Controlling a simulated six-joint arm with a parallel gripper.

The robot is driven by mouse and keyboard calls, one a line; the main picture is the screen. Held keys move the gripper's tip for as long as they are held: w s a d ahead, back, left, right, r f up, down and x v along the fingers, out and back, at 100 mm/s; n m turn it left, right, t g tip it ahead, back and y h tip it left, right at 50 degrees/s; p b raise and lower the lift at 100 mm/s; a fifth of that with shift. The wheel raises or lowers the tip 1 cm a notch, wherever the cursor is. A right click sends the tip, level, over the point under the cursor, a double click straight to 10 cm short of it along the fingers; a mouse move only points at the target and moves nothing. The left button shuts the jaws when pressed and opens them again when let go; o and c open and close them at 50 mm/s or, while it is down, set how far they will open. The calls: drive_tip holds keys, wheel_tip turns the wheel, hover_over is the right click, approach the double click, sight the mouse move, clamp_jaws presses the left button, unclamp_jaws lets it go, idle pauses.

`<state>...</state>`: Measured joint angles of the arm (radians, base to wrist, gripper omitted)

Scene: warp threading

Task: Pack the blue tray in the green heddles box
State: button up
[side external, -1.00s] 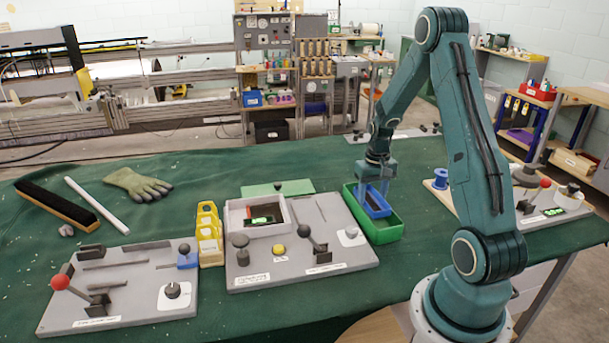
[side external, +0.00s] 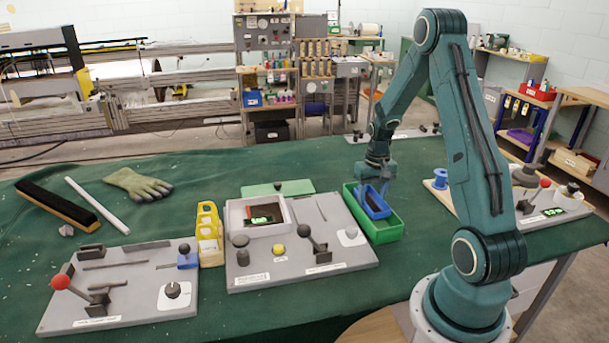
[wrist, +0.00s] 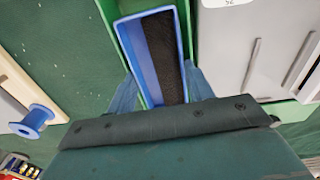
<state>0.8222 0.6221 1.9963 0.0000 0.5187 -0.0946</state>
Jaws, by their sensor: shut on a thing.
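The blue tray (side external: 379,211) sits inside the walls of the green heddles box (side external: 391,231), low in its opening, in the side view. In the wrist view the tray (wrist: 130,47) is long and narrow, with a dark strip lying inside it. The green box (wrist: 108,10) shows along the tray's sides there. My gripper (side external: 374,193) points down over the box and is shut on the tray, with a finger at each long side in the wrist view (wrist: 160,95). Whether the tray's underside touches the box floor is hidden.
A grey panel (side external: 345,255) with a lever and knobs stands close to the left of the box. A blue spool (side external: 440,178) on a wooden board stands to the right. Yellow holders (side external: 209,238) and a glove (side external: 138,185) are farther left. Green cloth in front of the box is clear.

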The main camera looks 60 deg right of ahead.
drive_tip(key=shift+a+f, duration=0.1)
drive_tip(key=shift+f, duration=0.35)
drive_tip(key=o, duration=1.1)
drive_tip(key=shift+c, duration=1.2)
drive_tip(key=shift+r, duration=0.1)
drive_tip(key=shift+o, duration=0.3)
drive_tip(key=shift+r, duration=3.5)
drive_tip(key=shift+r, duration=0.1)
